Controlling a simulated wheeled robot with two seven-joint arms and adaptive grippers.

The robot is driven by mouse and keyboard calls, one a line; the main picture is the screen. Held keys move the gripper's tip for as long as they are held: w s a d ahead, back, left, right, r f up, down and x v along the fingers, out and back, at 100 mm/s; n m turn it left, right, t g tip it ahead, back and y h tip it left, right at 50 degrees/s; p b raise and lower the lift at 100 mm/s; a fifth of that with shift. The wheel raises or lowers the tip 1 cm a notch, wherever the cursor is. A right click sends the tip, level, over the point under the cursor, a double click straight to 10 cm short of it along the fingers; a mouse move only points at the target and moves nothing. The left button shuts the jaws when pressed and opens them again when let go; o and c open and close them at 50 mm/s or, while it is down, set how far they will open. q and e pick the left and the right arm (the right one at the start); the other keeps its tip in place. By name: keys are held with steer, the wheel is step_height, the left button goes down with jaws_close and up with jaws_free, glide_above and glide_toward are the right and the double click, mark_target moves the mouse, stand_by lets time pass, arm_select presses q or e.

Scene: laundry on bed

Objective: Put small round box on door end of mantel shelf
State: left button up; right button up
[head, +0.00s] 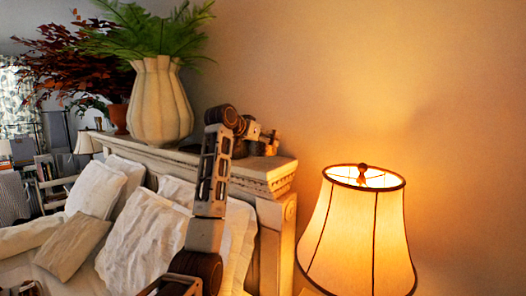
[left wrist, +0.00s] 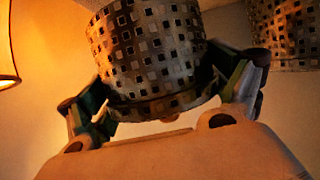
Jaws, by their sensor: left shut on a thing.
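The small round box (left wrist: 150,45) has a dark and pale checkered pattern and fills the upper middle of the left wrist view. My left gripper (left wrist: 172,88) is shut on it, one finger on each side of its lower part. In the head view my left gripper (head: 262,140) is at the near right end of the mantel shelf (head: 262,178), close to the wall. The box is mostly hidden or too small to make out there. I cannot tell whether it touches the shelf. My right gripper is not in view.
A similar patterned container (left wrist: 286,32) is at the upper right of the left wrist view. A ribbed white vase (head: 161,103) with ferns stands farther along the shelf. A lit lamp (head: 360,235) stands at the right, below the shelf end. Pillows (head: 145,235) lie below the shelf.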

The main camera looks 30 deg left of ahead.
mark_target(263, 149)
arm_select(q)
steer(key=shift+f, duration=2.1)
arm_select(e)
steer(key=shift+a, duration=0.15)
arm_select(q)
steer(key=shift+f, duration=0.1)
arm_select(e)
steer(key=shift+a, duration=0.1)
arm_select(q)
steer(key=o, duration=0.7)
steer(key=shift+o, duration=0.2)
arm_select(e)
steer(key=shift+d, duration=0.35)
arm_select(q)
steer(key=shift+s+r, duration=0.15)
steer(key=shift+r, duration=0.05)
steer(key=b+v, duration=0.1)
steer(key=v, duration=1)
steer(key=shift+s+b, duration=0.35)
steer(key=shift+b, duration=0.05)
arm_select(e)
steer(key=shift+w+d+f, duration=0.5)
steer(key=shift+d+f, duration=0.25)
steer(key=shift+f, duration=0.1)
